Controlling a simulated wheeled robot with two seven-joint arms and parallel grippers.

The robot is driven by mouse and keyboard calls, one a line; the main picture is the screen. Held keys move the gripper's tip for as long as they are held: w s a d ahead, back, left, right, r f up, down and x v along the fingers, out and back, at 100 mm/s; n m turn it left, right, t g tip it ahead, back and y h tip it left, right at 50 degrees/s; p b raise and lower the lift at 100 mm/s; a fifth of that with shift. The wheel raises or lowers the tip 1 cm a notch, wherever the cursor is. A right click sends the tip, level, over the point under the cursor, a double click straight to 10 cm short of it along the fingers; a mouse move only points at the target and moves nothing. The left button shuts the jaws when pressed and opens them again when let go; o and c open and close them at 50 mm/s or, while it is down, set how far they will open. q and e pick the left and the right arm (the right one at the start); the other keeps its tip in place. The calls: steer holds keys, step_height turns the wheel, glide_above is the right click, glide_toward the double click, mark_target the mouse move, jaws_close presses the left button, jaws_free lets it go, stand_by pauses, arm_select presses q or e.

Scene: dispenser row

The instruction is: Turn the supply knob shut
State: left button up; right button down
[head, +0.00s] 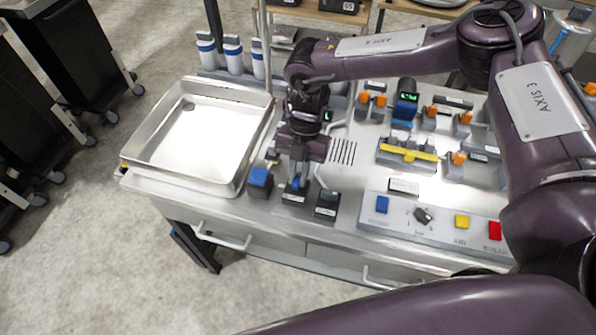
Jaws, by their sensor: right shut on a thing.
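My right gripper (297,180) reaches down to the front of the bench, left of centre. It is shut on a small blue knob (295,184) on a dark, labelled base (294,197). The fingers hide most of the knob, so its turn angle cannot be told. The labels are too small to read, so I cannot confirm that this is the supply knob. My left gripper is not in view.
A steel tray (150,130) lies to the left. A control panel (445,230) with a black rotary switch (423,214) is at right. Orange-knobbed fittings stand behind.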

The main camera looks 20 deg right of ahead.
steer(key=shift+r, duration=0.1)
steer(key=m+p, duration=0.1)
steer(key=m, duration=0.1)
steer(key=m+t+y+p, duration=0.1)
steer(key=m, duration=0.2)
steer(key=shift+s+d+t+p, duration=0.15)
steer(key=shift+t+p, duration=0.15)
steer(key=m+t+p, duration=0.1)
steer(key=m+p, duration=0.1)
steer(key=m, duration=0.1)
steer(key=shift+r+m+y, duration=0.15)
steer(key=shift+m+y, duration=0.25)
steer(key=m+t+p, duration=0.1)
steer(key=m+p, duration=0.1)
steer(key=m+t+p, duration=0.1)
steer(key=m+p, duration=0.1)
steer(key=m, duration=0.1)
steer(key=shift+s+t+p, duration=0.2)
steer(key=shift+t+p, duration=0.1)
steer(key=shift+m+t+h+p, duration=0.4)
steer(key=shift+m+t+p, duration=0.25)
steer(key=shift+m, duration=1.15)
steer(key=c, duration=1.4)
jaws_free()
steer(key=shift+f, duration=0.2)
steer(key=shift+c, duration=0.2)
